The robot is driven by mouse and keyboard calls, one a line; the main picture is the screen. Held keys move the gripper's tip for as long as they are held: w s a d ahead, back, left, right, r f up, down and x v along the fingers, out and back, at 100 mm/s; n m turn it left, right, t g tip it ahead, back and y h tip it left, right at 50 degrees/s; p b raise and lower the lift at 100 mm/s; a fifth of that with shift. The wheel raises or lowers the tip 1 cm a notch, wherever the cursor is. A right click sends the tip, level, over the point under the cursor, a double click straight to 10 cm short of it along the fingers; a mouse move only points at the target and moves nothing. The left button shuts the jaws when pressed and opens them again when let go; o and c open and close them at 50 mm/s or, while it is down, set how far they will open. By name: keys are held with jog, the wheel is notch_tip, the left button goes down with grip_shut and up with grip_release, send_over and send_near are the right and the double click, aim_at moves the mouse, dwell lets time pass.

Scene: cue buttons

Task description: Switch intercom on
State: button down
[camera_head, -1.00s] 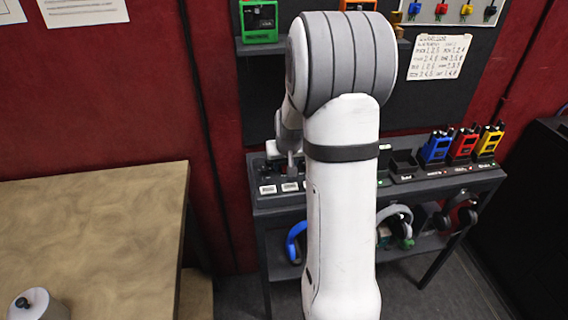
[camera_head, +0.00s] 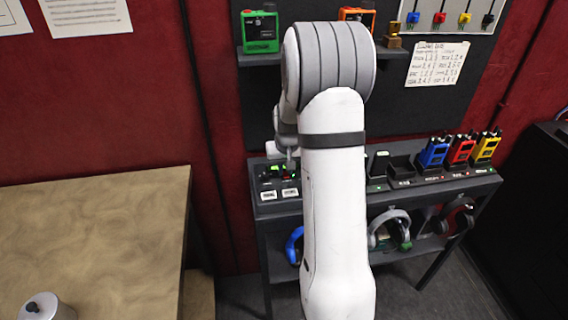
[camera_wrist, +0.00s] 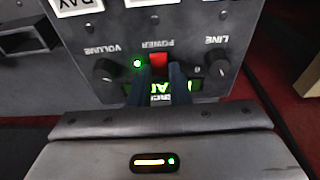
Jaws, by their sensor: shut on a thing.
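The intercom panel (camera_wrist: 122,22) shows upside down in the wrist view, with a red switch (camera_wrist: 159,59) labelled POWER between a VOLUME knob (camera_wrist: 104,70) and a LINE knob (camera_wrist: 217,63). A green lamp (camera_wrist: 138,63) is lit beside the switch, and a green display (camera_wrist: 188,86) glows, partly hidden by my fingers. My gripper (camera_wrist: 161,76) has its two dark fingers at the red switch, shut on it. In the head view, a green glow shows on the intercom (camera_head: 284,173) beside my arm, which hides part of it.
Blue (camera_head: 434,152), red (camera_head: 460,149) and yellow (camera_head: 485,147) radios stand in chargers at the desk's right. Headphones (camera_head: 389,229) hang below. A green radio (camera_head: 260,31) sits on the shelf above. A wooden table (camera_head: 95,240) stands at left.

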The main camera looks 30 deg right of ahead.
aim_at(286, 176)
jog(key=shift+w+g, duration=0.1)
jog(key=shift+g, duration=0.3)
jog(key=c, duration=1.4)
grip_release()
jog(key=shift+o, duration=0.2)
jog(key=shift+r, duration=0.15)
notch_tip(286, 176, up, 8)
jog(key=s, duration=0.1)
jog(key=shift+a+f+b, duration=0.15)
jog(key=shift+f+b, duration=0.1)
jog(key=shift+b, duration=0.2)
